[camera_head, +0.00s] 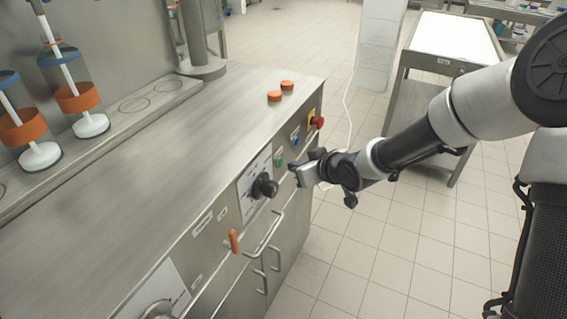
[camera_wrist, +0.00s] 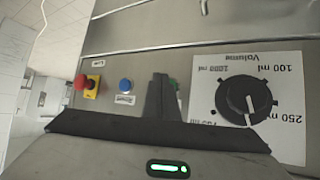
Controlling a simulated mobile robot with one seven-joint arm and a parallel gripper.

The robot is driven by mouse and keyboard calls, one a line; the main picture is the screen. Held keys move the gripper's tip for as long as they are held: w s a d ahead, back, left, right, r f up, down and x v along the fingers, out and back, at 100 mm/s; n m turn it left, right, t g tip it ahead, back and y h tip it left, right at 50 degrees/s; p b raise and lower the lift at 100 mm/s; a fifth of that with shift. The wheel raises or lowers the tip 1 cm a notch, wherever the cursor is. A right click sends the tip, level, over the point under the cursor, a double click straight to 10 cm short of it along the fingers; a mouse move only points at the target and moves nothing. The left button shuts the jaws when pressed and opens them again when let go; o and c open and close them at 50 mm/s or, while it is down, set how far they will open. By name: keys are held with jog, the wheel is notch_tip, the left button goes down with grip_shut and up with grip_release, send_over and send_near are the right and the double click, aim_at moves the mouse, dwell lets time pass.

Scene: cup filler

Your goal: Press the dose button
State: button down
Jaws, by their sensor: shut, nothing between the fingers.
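A green button (camera_head: 280,162) and a blue button (camera_head: 296,140) sit on the front panel of the steel counter in the head view. Their labels are too small to read, so I cannot tell which is the dose button. In the wrist view the blue button (camera_wrist: 125,86) is in clear sight, while the green button (camera_wrist: 173,84) is mostly hidden behind my fingers. My gripper (camera_head: 294,170) is shut and empty, its fingertips close in front of the panel near the green button. The fingers also show in the wrist view (camera_wrist: 161,82); contact cannot be told.
A black volume knob (camera_head: 265,186) is beside the green button; a red emergency stop (camera_head: 318,122) is on the other side. An orange lever (camera_head: 233,241) and door handles (camera_head: 266,232) stick out of the front. Two orange caps (camera_head: 281,91) lie on top.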

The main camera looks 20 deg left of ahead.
jog(key=d+p, duration=0.3)
jog(key=d, duration=0.3)
jog(key=shift+s, duration=0.2)
dwell(0.4)
